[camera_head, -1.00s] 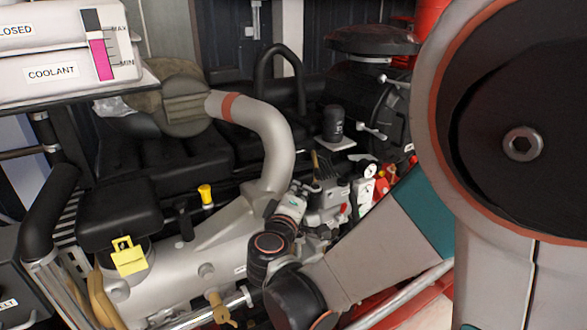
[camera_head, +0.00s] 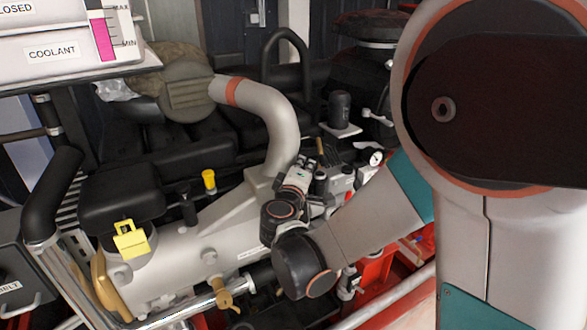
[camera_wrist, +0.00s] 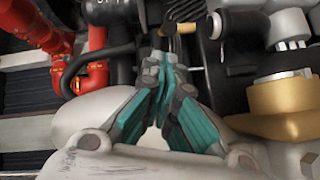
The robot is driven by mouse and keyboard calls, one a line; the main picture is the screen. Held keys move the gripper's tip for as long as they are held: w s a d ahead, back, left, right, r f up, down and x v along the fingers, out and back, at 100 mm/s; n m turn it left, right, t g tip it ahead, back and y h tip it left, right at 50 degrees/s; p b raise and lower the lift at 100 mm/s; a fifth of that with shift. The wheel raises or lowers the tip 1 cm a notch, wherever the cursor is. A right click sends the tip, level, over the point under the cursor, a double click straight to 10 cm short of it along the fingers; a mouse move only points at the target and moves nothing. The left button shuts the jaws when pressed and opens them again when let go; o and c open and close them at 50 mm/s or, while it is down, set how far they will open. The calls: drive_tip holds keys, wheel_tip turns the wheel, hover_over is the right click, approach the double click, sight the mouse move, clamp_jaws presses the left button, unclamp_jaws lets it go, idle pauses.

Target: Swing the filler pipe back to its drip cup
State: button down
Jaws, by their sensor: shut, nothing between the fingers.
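I cannot pick out the filler pipe or its drip cup for certain. The most obvious pipe is a thick grey bent one with a red band (camera_head: 278,120), rising from the engine in the head view. A small black cylinder (camera_head: 340,108) stands on a pale plate behind it; I cannot tell whether it is the cup. My gripper (camera_wrist: 165,62) has teal fingers, shut and empty, in the wrist view. A thin tan prong-like part (camera_wrist: 174,22) lies just beyond the fingertips; contact is unclear. In the head view my wrist is low over the engine, right of the bent pipe's base.
A coolant tank (camera_head: 62,47) is at upper left. A yellow-tagged black box (camera_head: 120,195) and a yellow cap (camera_head: 209,180) are on the engine's left. Red pipes (camera_wrist: 88,50) and a brass fitting (camera_wrist: 285,105) flank my gripper. The surroundings are crowded.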

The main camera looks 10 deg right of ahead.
sight(321, 155)
drive_tip(key=x, duration=0.3)
drive_tip(key=shift+w+d, duration=0.15)
drive_tip(key=shift+w, duration=0.1)
drive_tip(key=shift+d, duration=0.1)
